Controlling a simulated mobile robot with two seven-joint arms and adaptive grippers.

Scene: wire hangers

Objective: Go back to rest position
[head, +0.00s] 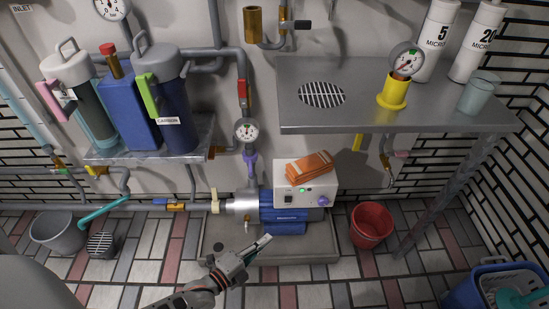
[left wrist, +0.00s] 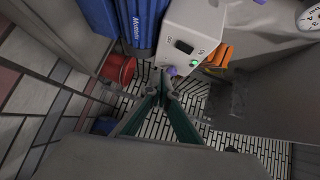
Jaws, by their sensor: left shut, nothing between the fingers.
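My left gripper (head: 262,245) is in the lower middle of the head view, its fingertips pointing up and right. It is shut and empty, in front of the blue pump (head: 283,214) with its white control box (head: 306,188). I cannot tell whether it touches anything, but no contact shows. In the left wrist view, the gripper's dark green fingers (left wrist: 161,90) meet at their tips below the control box (left wrist: 192,40). My right gripper is in neither view.
An orange cloth (head: 309,165) lies on the control box. A red bucket (head: 371,226) stands right of the pump. A wall shelf (head: 120,155) holds filter housings. Tiled floor (head: 150,262) is open at left front.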

